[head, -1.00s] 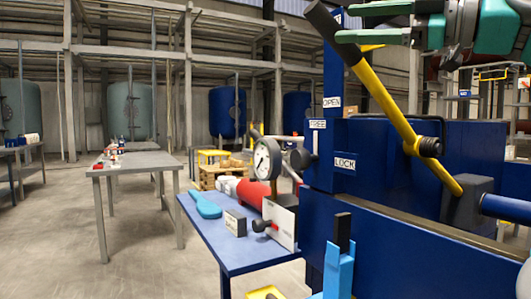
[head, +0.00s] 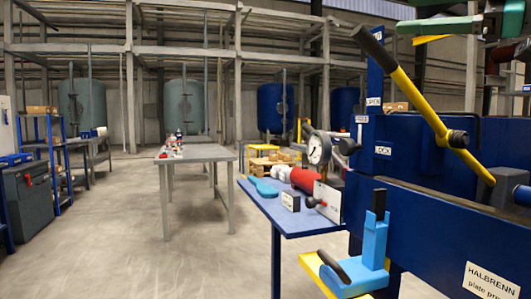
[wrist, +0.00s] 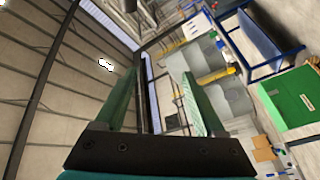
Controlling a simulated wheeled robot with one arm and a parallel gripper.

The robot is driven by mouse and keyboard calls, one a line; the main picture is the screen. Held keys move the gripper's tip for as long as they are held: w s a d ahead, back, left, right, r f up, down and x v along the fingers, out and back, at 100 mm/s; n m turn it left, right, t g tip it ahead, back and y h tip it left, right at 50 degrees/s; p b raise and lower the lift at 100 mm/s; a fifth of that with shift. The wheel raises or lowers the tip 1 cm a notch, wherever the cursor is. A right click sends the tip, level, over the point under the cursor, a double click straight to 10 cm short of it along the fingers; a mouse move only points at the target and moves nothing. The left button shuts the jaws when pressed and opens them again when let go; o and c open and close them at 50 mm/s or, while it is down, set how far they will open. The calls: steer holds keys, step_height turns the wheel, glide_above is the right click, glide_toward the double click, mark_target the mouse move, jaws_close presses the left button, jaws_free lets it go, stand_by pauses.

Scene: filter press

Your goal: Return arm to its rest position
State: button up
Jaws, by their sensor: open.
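My gripper (head: 425,28) is at the top right of the head view, partly cut off by the frame edge. In the wrist view (wrist: 160,85) its two green fingers are spread apart with nothing between them. The yellow lever (head: 420,95) with a black grip slants from upper left to lower right on the blue press (head: 430,215). In the head view the gripper appears above and to the right of the lever's grip, with background visible between them.
A blue side table (head: 285,218) holds a gauge (head: 318,149), a red cylinder (head: 305,180) and a light-blue tool (head: 265,188). A light-blue bracket (head: 374,240) stands at the press front. A grey table (head: 205,153) is behind. Open floor lies at left.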

steer(key=w+a+f+m+g+h, duration=0.2)
steer(key=a+f+m+g, duration=0.1)
steer(key=a+f, duration=0.6)
steer(key=w+a+f+m+g+h, duration=0.1)
steer(key=a+f+m+g+h, duration=0.15)
steer(key=a+f, duration=0.7)
step_height(320, 180, down, 14)
steer(key=s+m+g+h, duration=0.2)
steer(key=m+g, duration=0.1)
steer(key=m, duration=0.1)
steer(key=s+d+f+m+g+h, duration=0.15)
steer(key=s+f, duration=0.25)
steer(key=f, duration=0.6)
steer(key=s+d+f+m+g+h, duration=0.1)
steer(key=s+f+m+g+h, duration=0.3)
steer(key=f, duration=0.7)
steer(key=s+d+f+m+h, duration=0.1)
steer(key=s+d+f+m, duration=0.1)
steer(key=s+d+f, duration=0.2)
steer(key=s+d+f+m+g, duration=0.1)
steer(key=s+d+f, duration=0.3)
steer(key=s+f, duration=0.6)
steer(key=shift+s+m+g+h, duration=0.3)
steer(key=shift+s+m+h, duration=0.1)
steer(key=shift+m, duration=0.3)
steer(key=shift+w, duration=0.1)
